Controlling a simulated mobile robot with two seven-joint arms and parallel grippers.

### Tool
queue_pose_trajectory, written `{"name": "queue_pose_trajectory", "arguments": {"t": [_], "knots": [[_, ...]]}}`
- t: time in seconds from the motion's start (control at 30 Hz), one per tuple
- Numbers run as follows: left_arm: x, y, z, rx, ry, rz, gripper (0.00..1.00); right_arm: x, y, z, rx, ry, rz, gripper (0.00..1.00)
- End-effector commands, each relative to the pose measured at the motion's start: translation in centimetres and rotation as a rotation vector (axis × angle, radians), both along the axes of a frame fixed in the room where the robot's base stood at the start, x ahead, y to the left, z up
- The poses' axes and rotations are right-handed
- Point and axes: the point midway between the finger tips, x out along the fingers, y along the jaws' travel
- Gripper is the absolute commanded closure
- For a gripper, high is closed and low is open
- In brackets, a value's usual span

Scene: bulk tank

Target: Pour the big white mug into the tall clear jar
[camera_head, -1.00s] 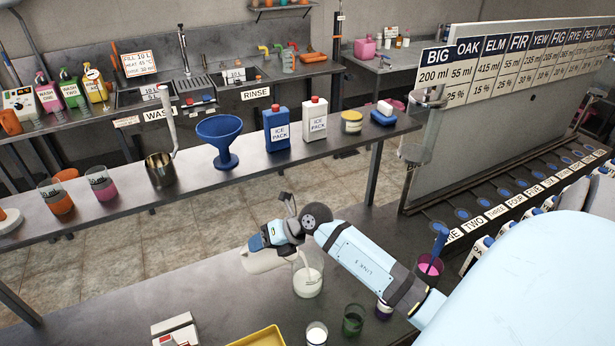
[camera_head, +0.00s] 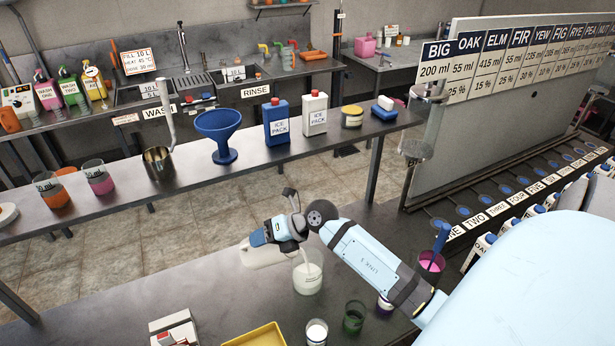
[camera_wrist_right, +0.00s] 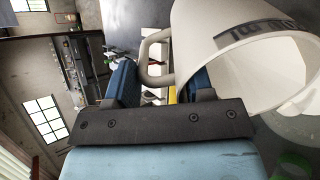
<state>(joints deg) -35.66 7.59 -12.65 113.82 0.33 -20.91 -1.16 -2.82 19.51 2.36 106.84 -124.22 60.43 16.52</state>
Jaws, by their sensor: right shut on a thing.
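The big white mug (camera_head: 262,256) is tipped on its side over the table, its mouth towards the tall clear jar (camera_head: 307,279). A thin white stream runs from its lip into the jar, which stands upright with white liquid in it. My right gripper (camera_head: 282,229) is shut on the mug's handle and partly covers the mug. In the right wrist view the mug (camera_wrist_right: 212,48) shows dark lettering and white liquid at its mouth, and its handle (camera_wrist_right: 148,56) lies between the fingers (camera_wrist_right: 158,88). My left gripper is not in view.
A green glass (camera_head: 354,318), a small glass of white liquid (camera_head: 316,332) and a yellow tray (camera_head: 255,338) stand near the jar. The table left of the mug is clear.

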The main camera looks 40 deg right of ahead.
Motion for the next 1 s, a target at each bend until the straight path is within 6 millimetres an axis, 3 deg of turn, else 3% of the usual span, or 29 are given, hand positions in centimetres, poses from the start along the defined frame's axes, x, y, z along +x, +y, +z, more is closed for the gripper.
{"name": "queue_pose_trajectory", "arguments": {"t": [1.0], "knots": [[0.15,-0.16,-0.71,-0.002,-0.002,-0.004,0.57,-0.33,-0.34,0.51,0.044,-0.049,0.000,1.00]]}}
